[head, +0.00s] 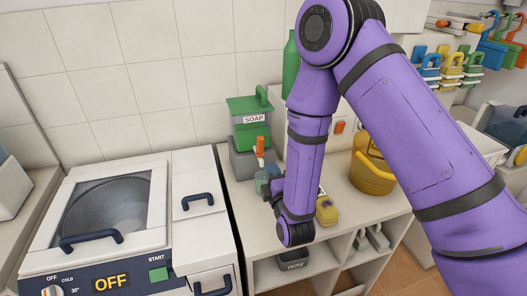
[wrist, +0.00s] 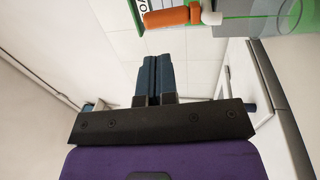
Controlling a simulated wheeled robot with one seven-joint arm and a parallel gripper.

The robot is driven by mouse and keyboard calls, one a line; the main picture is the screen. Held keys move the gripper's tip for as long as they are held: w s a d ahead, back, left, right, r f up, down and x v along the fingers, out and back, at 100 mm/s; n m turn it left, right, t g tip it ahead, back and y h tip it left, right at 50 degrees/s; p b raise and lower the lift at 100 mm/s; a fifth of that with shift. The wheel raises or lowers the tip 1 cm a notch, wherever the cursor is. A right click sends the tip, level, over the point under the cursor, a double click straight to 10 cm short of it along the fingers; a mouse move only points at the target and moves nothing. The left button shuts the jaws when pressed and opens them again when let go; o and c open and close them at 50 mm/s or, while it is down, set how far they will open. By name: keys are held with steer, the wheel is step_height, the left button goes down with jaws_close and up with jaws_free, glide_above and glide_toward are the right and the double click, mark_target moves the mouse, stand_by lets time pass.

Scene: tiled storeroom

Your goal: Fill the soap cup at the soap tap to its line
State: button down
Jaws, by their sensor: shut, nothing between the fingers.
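The green soap dispenser (head: 250,118) with a SOAP label stands against the tiled wall, and its orange tap (head: 259,146) faces forward. The tap also shows at the top of the wrist view (wrist: 172,17). A small clear cup (head: 261,184) shows below the tap in the head view, partly hidden by my gripper. In the wrist view a clear, green-tinted cup (wrist: 288,18) is cut off at the top right; its line and level cannot be read. My gripper (wrist: 153,62) is shut and empty, beside the tap and apart from it.
A washing machine (head: 185,172) marked OFF stands left of the counter (head: 245,208). A green bottle (head: 290,65) stands behind my arm. A yellow sponge-like block (head: 326,211) and a yellow bucket (head: 371,177) sit to the right. Open shelves are below.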

mark_target(261, 145)
steer(key=x, duration=0.8)
steer(key=shift+w, duration=0.1)
steer(key=shift+w+a+r+g, duration=0.15)
steer(key=shift+w+r+g, duration=0.1)
steer(key=shift+w+g, duration=0.2)
steer(key=shift+f, duration=0.1)
